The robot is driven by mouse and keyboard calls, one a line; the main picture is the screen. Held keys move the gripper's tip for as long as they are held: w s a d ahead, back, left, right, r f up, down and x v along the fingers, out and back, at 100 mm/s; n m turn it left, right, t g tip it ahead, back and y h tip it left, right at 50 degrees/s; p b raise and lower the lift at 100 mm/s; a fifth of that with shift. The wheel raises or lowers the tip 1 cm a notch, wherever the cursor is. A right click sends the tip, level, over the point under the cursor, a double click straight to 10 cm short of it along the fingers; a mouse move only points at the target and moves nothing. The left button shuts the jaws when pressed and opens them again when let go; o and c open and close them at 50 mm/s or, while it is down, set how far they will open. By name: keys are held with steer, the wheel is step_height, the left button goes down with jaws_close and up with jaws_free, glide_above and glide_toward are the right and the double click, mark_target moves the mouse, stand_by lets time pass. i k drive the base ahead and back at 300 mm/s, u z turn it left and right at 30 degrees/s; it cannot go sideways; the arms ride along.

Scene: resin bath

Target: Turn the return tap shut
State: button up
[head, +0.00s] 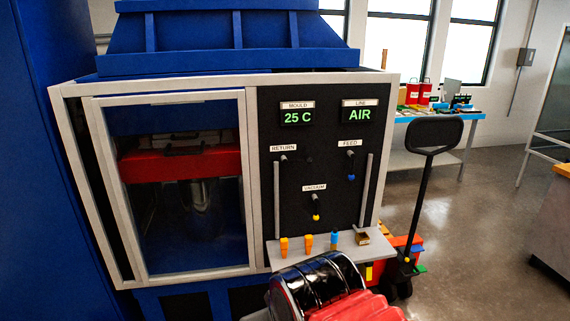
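The return tap (284,157) is on the black control panel (330,250), under the label RETURN (283,148). Its grey hub shows, and a small dark knob sits to its right, hard to see against the panel; the lever seems to lie sideways. The feed tap (350,154) is to the right, its lever pointing down to a blue tip. The vacuum tap (314,199) is lower, its lever pointing down to a yellow tip. The displays read MOULD 25 C (297,117) and LINE AIR (360,115). My gripper is not in view.
A grey shelf (345,241) below the panel holds orange and blue pieces and a small brass-coloured block. Upright grey bars flank the taps. A windowed door (180,190) is left. A pallet truck handle (433,131) stands at right. A glossy black and red body fills the bottom centre.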

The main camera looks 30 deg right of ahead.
mark_target(309, 159)
steer(key=i, duration=1)
steer(key=u, duration=0.05)
